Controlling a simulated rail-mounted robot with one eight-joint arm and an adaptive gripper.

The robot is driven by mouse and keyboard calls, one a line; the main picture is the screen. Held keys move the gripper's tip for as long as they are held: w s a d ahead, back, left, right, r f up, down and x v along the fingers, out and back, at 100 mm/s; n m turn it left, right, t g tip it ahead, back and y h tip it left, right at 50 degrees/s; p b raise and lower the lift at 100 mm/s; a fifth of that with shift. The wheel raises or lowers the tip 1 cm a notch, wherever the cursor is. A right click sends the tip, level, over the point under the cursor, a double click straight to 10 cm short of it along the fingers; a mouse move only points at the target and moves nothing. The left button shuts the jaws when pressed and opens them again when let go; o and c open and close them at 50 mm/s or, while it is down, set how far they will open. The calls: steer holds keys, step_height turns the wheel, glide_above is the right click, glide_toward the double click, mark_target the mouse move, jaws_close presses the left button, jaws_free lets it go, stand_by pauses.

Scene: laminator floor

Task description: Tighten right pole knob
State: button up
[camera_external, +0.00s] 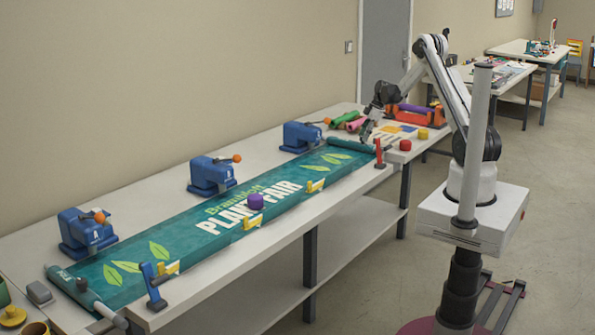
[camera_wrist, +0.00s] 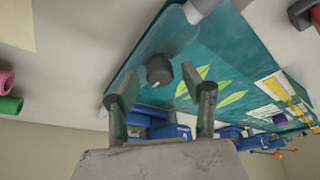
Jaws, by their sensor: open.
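A teal "Plant Fair" banner (camera_external: 225,215) lies along the bench. The right pole (camera_external: 350,145) lies across its far right end and also shows in the wrist view (camera_wrist: 165,38). A dark round knob (camera_wrist: 159,70) stands at that end. My gripper (camera_external: 366,130) is over the far end of the bench, by the right pole. In the wrist view my gripper (camera_wrist: 160,88) is open and empty, with the knob appearing between and beyond the fingertips. I cannot tell whether either finger touches it. The outside view does not show this knob clearly.
Blue clamps (camera_external: 211,175) with orange handles line the banner's back edge. Yellow holders (camera_external: 252,221) and a purple knob (camera_external: 255,202) are along its front. A red clamp (camera_external: 380,155), a red cup (camera_external: 405,145) and coloured rolls (camera_external: 345,119) are near my gripper.

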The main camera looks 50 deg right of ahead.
steer(key=shift+a+f, duration=0.1)
steer(key=shift+f, duration=0.1)
jaws_close()
